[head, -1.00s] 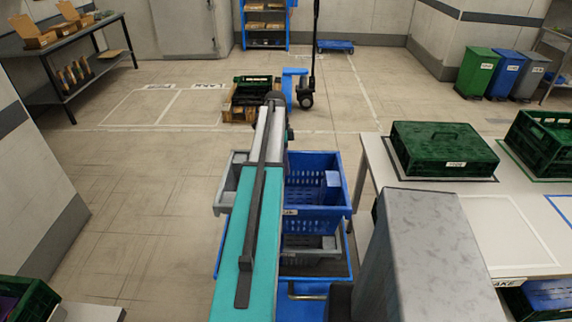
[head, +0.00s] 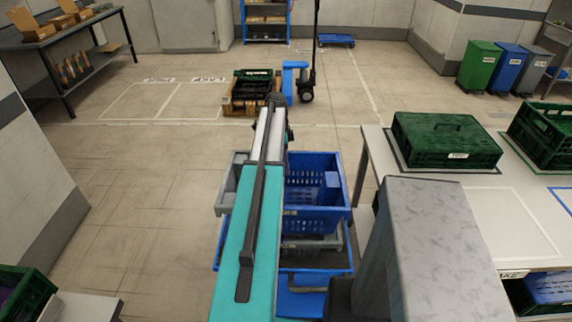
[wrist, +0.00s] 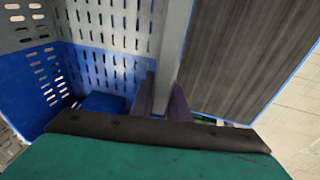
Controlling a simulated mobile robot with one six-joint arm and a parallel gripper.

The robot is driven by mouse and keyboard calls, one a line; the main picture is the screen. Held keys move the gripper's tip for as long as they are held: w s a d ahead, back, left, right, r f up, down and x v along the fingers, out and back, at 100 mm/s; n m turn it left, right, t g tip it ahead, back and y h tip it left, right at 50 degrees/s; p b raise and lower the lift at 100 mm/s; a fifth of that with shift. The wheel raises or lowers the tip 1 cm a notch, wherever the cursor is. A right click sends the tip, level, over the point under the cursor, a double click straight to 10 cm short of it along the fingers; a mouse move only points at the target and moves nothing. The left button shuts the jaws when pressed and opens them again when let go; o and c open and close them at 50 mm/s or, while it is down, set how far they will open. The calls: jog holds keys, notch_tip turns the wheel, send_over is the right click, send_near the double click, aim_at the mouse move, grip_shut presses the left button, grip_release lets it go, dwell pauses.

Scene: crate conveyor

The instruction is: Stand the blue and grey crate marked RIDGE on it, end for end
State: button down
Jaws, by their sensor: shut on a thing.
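The blue and grey crate (head: 318,216), grey at left and blue at right, shows on both sides of my arm in the head view. A label on its near side is too small to read. My gripper (wrist: 163,92) is shut on the crate's grey rim (wrist: 172,48) in the wrist view; the arm hides it in the head view. A grey crate (head: 318,243) sits beneath on a dark-decked blue trolley (head: 320,271). I cannot tell whether the two crates touch. A blue block shape (head: 331,184) shows inside the held crate.
A white table (head: 490,205) at right bears green crates (head: 440,142). A pallet with a dark green crate (head: 253,90) and a blue pallet jack (head: 297,80) stand ahead. Green crates (head: 25,297) are at lower left. Floor to the left is clear.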

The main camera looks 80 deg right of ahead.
jog(key=shift+f, duration=0.5)
jog(key=c, duration=1.6)
grip_release()
jog(key=shift+b+v, duration=1.65)
jog(key=shift+v, duration=5.25)
